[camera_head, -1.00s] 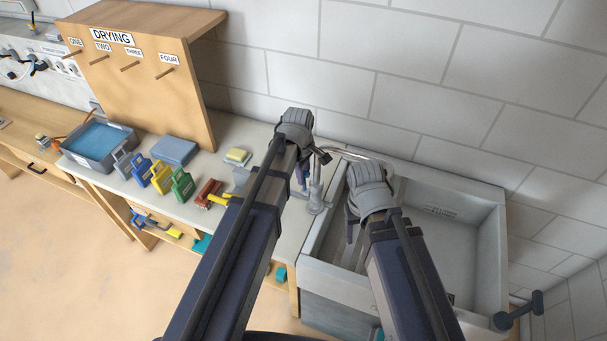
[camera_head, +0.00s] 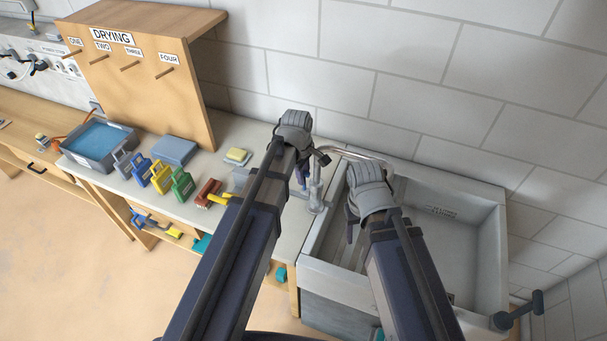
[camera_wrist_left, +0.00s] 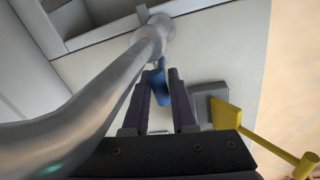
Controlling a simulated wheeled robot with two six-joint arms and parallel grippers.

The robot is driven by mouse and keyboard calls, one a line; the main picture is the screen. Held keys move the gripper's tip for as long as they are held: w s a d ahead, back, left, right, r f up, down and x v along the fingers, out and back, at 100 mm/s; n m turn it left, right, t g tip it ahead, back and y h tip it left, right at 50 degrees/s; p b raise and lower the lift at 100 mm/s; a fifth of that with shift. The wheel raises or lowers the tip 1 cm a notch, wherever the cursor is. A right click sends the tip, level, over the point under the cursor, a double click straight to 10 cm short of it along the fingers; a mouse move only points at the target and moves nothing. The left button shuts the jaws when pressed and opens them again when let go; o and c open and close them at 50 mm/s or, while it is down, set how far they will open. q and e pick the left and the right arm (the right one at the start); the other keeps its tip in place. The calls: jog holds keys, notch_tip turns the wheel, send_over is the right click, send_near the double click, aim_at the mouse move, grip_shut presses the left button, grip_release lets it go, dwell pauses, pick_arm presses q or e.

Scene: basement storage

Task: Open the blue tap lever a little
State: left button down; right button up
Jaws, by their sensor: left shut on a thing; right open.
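The blue tap lever (camera_wrist_left: 157,84) sits between the two dark fingers of my left gripper (camera_wrist_left: 160,82) in the left wrist view, just beside the metal tap (camera_wrist_left: 152,38). My left gripper (camera_head: 303,178) is shut on the lever. In the head view the lever is mostly hidden by my gripper and arm. The tap (camera_head: 316,192) stands at the left rim of the sink, and its spout curves right over the basin. My right gripper (camera_head: 354,232) is open and empty, over the left part of the sink, right of the tap column.
The grey sink (camera_head: 488,250) is at the right, against a block wall. On the counter, left of my left arm, are a red brush (camera_head: 206,192), coloured tags (camera_head: 160,176), a sponge (camera_head: 237,156) and a water tray (camera_head: 92,165). A wooden drying board (camera_head: 140,80) stands behind.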

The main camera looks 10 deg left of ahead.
pick_arm(q)
jog(key=shift+s+a+f+t+b, duration=0.1)
jog(key=shift+s+f+t+b, duration=0.1)
jog(key=shift+s+t+b, duration=0.35)
jog(key=shift+s+f+t, duration=0.1)
jog(key=shift+s+t, duration=0.25)
jog(key=shift+t, duration=0.2)
jog(key=shift+s+a, duration=0.1)
jog(key=c, duration=0.9)
grip_release()
